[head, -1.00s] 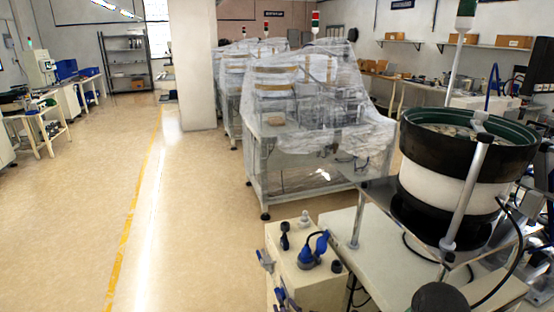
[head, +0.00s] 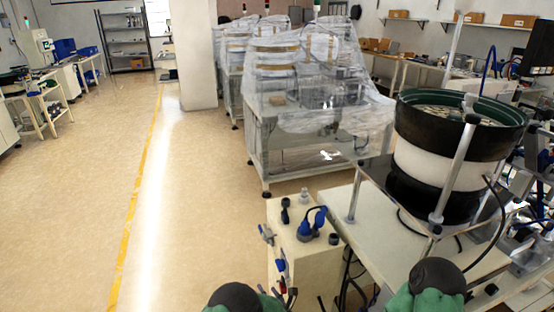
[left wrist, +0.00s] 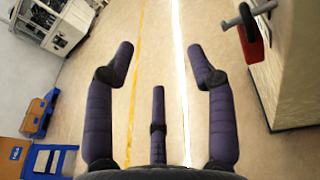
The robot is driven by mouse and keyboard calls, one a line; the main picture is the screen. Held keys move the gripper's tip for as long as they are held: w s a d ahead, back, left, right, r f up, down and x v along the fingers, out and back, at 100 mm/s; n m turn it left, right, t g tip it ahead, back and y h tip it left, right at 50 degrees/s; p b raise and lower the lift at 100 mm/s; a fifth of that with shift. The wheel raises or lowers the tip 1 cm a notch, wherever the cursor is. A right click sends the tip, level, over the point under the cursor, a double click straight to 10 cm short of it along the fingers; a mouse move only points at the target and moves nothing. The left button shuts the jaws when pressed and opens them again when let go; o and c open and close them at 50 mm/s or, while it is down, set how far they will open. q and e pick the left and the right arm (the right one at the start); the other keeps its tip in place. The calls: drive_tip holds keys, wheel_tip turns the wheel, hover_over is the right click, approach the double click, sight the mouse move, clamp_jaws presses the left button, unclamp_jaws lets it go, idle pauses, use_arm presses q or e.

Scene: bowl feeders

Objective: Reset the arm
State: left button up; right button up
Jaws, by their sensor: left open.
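My left gripper (left wrist: 160,62) shows in the left wrist view. Its dark purple fingers are spread wide apart with nothing between them. In the head view, two of my dark and green arm parts show at the bottom edge. Small dark tips beside the left one are too small to make out clearly. My right gripper cannot be made out in either view.
A bowl feeder (head: 455,170) stands on a table at the right. A cream cabinet (head: 305,255) with blue fittings stands before it. Plastic-wrapped machines (head: 315,100) stand behind. A blue frame (left wrist: 45,160) shows lower left in the wrist view.

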use_arm(q)
drive_tip(key=s+a+f+n+g+p, duration=0.1)
drive_tip(key=s+a+f+n+g, duration=0.2)
drive_tip(key=s+a+f+g, duration=0.3)
drive_tip(key=s+a+f+n+g, duration=0.4)
drive_tip(key=s+f+g, duration=0.15)
drive_tip(key=s, duration=0.35)
drive_tip(key=s+d+n+g+h+p, duration=0.1)
drive_tip(key=s+d+n+g+h, duration=0.2)
drive_tip(key=s+n+h, duration=0.35)
drive_tip(key=s+d+n+g+h+p, duration=0.2)
drive_tip(key=s+d+n+g+h, duration=0.15)
drive_tip(key=s+n, duration=0.65)
drive_tip(key=a+n+t, duration=0.1)
drive_tip(key=n, duration=0.2)
drive_tip(key=w+r+n+t, duration=0.1)
drive_tip(key=n+t, duration=0.1)
drive_tip(key=n, duration=0.2)
drive_tip(key=a+r+n+t+h, duration=0.1)
drive_tip(key=n, duration=0.3)
drive_tip(key=shift+w+a+r+n+t+p, duration=0.25)
drive_tip(key=shift+w+a+t+p, duration=0.05)
drive_tip(key=shift+w+a+p, duration=0.1)
